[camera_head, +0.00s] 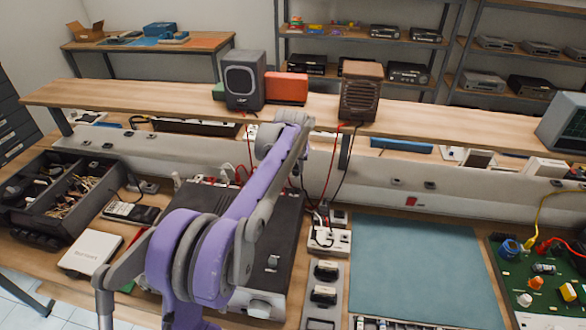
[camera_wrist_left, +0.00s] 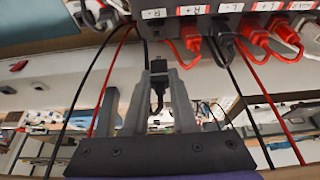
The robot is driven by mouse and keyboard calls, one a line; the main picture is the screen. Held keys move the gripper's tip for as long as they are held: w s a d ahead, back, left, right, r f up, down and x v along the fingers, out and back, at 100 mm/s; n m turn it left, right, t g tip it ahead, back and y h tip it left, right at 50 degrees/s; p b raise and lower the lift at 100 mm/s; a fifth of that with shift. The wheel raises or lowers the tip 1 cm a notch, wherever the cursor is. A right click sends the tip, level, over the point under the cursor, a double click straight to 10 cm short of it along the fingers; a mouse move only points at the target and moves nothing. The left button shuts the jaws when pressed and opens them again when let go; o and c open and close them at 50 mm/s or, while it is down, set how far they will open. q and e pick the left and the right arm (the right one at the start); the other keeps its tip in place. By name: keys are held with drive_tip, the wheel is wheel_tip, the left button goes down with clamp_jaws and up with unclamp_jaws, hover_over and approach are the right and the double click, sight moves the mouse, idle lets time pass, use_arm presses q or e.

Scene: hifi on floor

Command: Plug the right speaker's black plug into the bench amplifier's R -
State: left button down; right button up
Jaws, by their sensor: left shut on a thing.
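The bench amplifier (camera_head: 281,247) is a dark box on the bench, partly hidden by my purple left arm. Its rear panel (camera_wrist_left: 205,27) shows in the left wrist view. The R - label (camera_wrist_left: 153,13) is at the left of the row, with no plug seen under it; red and black plugs sit under the labels to its right. My left gripper (camera_wrist_left: 157,82) is shut on a black plug (camera_wrist_left: 158,92), apart from the panel and below R -. In the head view its fingers are hidden behind the arm. The brown right speaker (camera_head: 361,97) stands on the raised shelf, red and black leads hanging from it.
A grey speaker (camera_head: 243,82) and red box (camera_head: 287,88) stand on the raised shelf (camera_head: 180,98). A white socket box (camera_head: 328,241) is right of the amplifier. A parts tray (camera_head: 62,190) is left. The blue-green mat (camera_head: 420,265) is bare.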

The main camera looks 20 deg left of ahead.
sight(296, 175)
use_arm(q)
drive_tip(key=shift+d+f+b, duration=0.1)
drive_tip(key=shift+f+b, duration=0.25)
drive_tip(key=shift+f, duration=0.5)
drive_tip(key=shift+f+b, duration=0.65)
drive_tip(key=shift+f, duration=0.9)
use_arm(e)
drive_tip(key=f, duration=0.1)
drive_tip(key=s+f, duration=0.1)
drive_tip(key=f, duration=0.1)
drive_tip(key=shift+s+f, duration=0.1)
drive_tip(key=shift+s, duration=0.15)
use_arm(q)
drive_tip(key=shift+f+b, duration=0.35)
drive_tip(key=shift+f, duration=0.65)
use_arm(e)
drive_tip(key=shift+s+f, duration=0.2)
drive_tip(key=shift+f, duration=0.25)
idle(0.9)
use_arm(q)
drive_tip(key=c, duration=0.6)
unclamp_jaws()
drive_tip(key=shift+c, duration=0.2)
drive_tip(key=shift+r, duration=0.1)
